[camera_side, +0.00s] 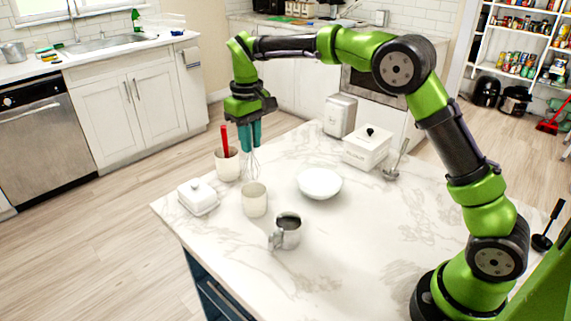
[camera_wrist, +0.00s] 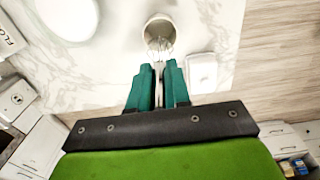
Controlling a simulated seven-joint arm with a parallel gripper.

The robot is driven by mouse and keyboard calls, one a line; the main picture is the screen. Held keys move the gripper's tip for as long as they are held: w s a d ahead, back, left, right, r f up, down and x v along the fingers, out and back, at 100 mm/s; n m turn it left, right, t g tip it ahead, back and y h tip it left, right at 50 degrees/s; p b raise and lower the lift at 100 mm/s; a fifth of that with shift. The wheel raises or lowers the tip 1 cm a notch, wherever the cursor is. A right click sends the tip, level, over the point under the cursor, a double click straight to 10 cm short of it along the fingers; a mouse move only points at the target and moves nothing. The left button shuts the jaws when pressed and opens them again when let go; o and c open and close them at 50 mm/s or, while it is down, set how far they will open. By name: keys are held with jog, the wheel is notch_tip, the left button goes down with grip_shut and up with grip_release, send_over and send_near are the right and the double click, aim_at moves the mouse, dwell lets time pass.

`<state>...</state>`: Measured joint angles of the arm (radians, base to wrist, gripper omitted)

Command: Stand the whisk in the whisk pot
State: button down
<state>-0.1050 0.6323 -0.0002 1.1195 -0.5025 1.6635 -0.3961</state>
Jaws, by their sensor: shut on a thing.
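The whisk has thin wire loops (camera_side: 253,166) and hangs roughly upright, wires down, from my gripper (camera_side: 250,146). My gripper's teal fingers are shut on its handle (camera_wrist: 158,76). A plain cream pot (camera_side: 255,202), which looks like the whisk pot, stands upright on the counter. In the side view the wire ends show just above and behind its rim, apart from it. In the wrist view the wires overlap the near edge of the pot (camera_wrist: 157,22). The exact gap between wires and pot is hard to tell.
A second cream pot (camera_side: 227,166) holding a red-handled tool stands left of the whisk. A white butter dish (camera_side: 198,198), a white bowl (camera_side: 320,183) and a metal mug (camera_side: 286,232) stand around the whisk pot. The marble counter's front (camera_side: 350,270) is clear.

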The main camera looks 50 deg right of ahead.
jog(key=shift+f, duration=3.35)
jog(key=c, duration=1)
grip_release()
notch_tip(320, 180, up, 17)
jog(key=shift+f, duration=0.1)
